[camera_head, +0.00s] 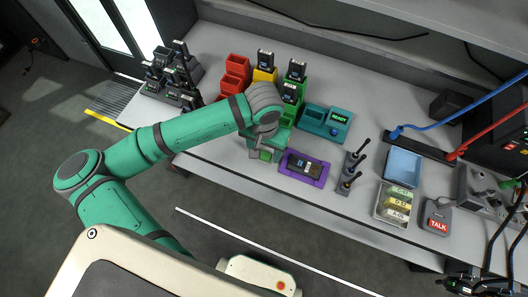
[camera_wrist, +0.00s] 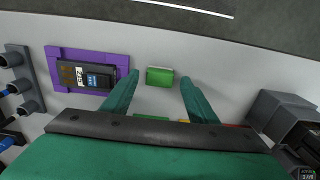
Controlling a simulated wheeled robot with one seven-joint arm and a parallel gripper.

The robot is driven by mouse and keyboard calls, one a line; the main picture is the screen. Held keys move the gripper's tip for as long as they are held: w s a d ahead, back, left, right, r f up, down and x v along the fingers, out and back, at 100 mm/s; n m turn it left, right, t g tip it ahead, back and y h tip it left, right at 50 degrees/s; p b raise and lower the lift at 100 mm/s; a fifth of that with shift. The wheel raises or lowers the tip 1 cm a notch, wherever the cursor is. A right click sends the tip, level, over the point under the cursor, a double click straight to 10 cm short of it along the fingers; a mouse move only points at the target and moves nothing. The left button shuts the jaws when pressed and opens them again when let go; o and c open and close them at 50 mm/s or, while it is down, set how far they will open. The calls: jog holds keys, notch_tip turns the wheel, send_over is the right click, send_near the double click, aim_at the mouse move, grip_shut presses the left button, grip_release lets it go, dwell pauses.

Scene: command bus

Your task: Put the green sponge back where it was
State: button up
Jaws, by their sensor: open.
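The green sponge (camera_head: 265,155) is a small block near the front edge of the grey table, left of the purple tray. In the wrist view the sponge (camera_wrist: 160,76) lies between the tips of my two teal fingers, with a gap on each side. My gripper (camera_head: 263,148) is open and over the sponge, pointing down. In the wrist view my gripper (camera_wrist: 159,80) holds nothing. My gripper hides part of the table behind the sponge.
A purple tray (camera_head: 289,172) with a dark device stands right of the sponge. Green holders (camera_head: 291,108), red bins (camera_head: 232,84) and a teal READY box (camera_head: 325,119) stand behind. A blue bin (camera_head: 403,166) and card tray (camera_head: 380,211) are farther right. The front-left table is bare.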

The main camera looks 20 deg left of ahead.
aim_at(264, 155)
notch_tip(264, 155, up, 11)
jog(key=shift+f, duration=0.2)
dwell(0.6)
